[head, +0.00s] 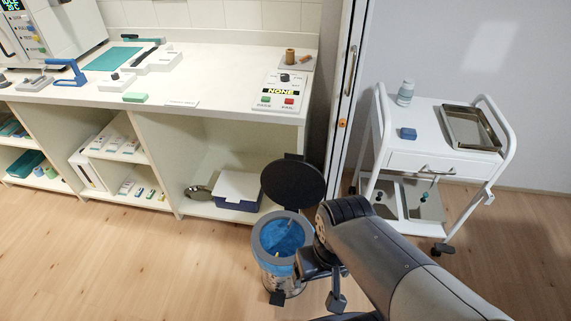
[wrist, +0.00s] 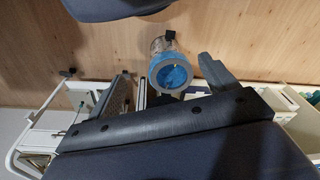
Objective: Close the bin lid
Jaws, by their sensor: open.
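The bin (head: 279,262) stands on the floor in front of the counter, a round metal can with a grey rim and a blue liner inside. Its round black lid (head: 293,182) is open, tilted up at the back of the rim. A small black pedal (head: 277,298) shows at its foot. My gripper (head: 318,284) is open and empty, just right of the bin and lower than the lid, apart from the lid. In the wrist view the bin (wrist: 172,74) appears beyond my gripper (wrist: 166,88). The lid is mostly hidden there.
The counter (head: 200,95) with open shelves stands behind the bin. A white trolley (head: 430,163) with a tray (head: 470,128) and a bottle (head: 405,93) stands to the right. A dark-blue box with a white lid (head: 238,188) sits on the low shelf. Floor is clear at left.

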